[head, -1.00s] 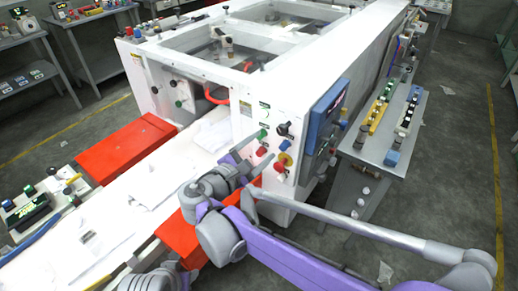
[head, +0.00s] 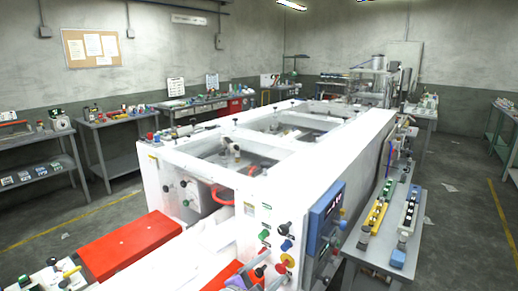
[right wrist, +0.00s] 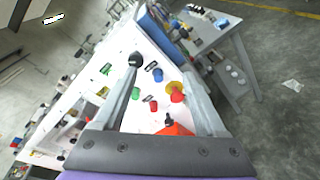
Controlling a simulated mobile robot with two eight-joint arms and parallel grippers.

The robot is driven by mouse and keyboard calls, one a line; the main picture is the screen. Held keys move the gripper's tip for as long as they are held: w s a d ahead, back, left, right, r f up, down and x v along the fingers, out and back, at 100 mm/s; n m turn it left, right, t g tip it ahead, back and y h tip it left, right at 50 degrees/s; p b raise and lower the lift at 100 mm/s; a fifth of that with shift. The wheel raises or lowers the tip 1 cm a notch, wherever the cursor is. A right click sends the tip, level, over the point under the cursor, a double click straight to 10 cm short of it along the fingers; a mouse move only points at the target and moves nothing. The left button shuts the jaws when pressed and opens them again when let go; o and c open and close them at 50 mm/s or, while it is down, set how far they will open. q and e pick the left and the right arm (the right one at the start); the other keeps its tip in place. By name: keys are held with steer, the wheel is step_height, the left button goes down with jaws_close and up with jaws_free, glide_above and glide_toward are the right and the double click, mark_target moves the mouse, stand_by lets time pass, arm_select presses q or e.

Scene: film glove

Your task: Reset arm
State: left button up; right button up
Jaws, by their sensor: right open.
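My right gripper (head: 262,273) shows only in part at the bottom edge of the head view, in front of the white machine's control panel (head: 254,212). In the right wrist view its two grey fingers (right wrist: 157,56) are spread apart with nothing held between them. Beyond them are the panel's red knob (right wrist: 177,97), yellow knob (right wrist: 161,88), blue knob (right wrist: 157,74) and green knob (right wrist: 162,109). I cannot tell whether the fingers touch the panel. My left gripper is not in view.
The long white machine (head: 290,172) fills the middle. A blue control box (head: 325,215) and a side table with button strips (head: 383,252) stand to its right. A red cover (head: 130,243) lies front left. Open floor (head: 457,225) shows at the right.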

steer(key=s+d+f+m+g+y, duration=0.1)
steer(key=s+d+f+m+g, duration=0.15)
steer(key=d, duration=0.25)
steer(key=s+d+f+m+g+y, duration=0.1)
steer(key=d+f+m+g, duration=0.1)
steer(key=d+f, duration=0.3)
steer(key=s+d+f+m+g+y, duration=0.1)
steer(key=s+d+f+m+y, duration=0.1)
steer(key=s+f+m+y, duration=0.2)
steer(key=s+d+f+m+g+y, duration=0.2)
steer(key=s+f+m, duration=0.4)
steer(key=s+m, duration=0.5)
steer(key=s+d+y, duration=0.1)
steer(key=s, duration=0.4)
steer(key=shift+y, duration=0.4)
steer(key=shift+a, duration=0.1)
